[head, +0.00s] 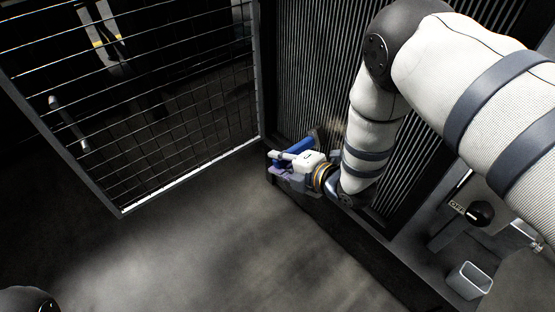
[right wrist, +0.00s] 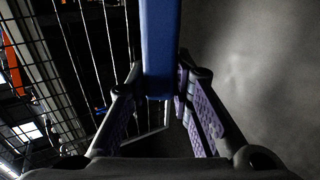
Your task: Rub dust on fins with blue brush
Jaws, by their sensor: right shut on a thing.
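The blue brush (head: 299,144) is held low in front of the dark finned panel (head: 312,70) in the head view. Its head end (head: 317,136) lies close against the lower fins; I cannot tell whether it touches them. My right gripper (head: 283,161) is shut on the brush handle. In the right wrist view the blue handle (right wrist: 160,45) runs up between the purple-padded fingers. Faint lighter patches show on the fins above the brush, but I cannot tell whether they are dust. My left gripper is out of view.
An open mesh door (head: 170,100) stands left of the fins. A dark ledge (head: 330,225) runs below them. A grey bin (head: 469,280) and a black knob (head: 480,213) are at the lower right. The floor (head: 190,245) in front is clear.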

